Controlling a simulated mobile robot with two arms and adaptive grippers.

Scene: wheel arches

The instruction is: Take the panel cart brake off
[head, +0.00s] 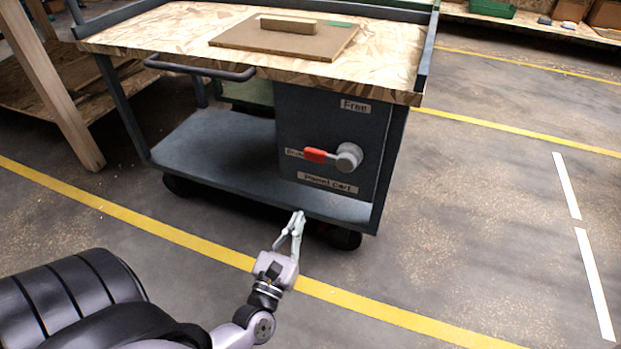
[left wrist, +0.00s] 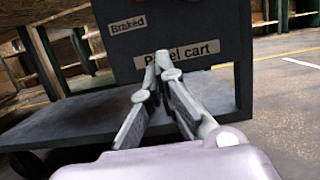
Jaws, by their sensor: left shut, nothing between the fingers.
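The panel cart (head: 215,135) stands ahead, with a wood-chip top and a dark lower shelf. Its dark side panel (head: 335,120) carries a brake lever with a red grip (head: 315,155) on a round grey hub (head: 348,157). The lever points left, its grip beside the partly covered label that reads "Braked" (left wrist: 127,25) in the left wrist view. A "Free" label (head: 355,106) is above the hub. My left gripper (head: 298,216) is shut and empty, below and left of the lever, apart from it. My right gripper is not in view.
A black push handle (head: 200,70) sticks out from the cart's top edge. A board with a wooden block (head: 288,24) lies on top. A wooden rack (head: 50,85) stands at left. Floor right of the cart is clear, with yellow and white lines.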

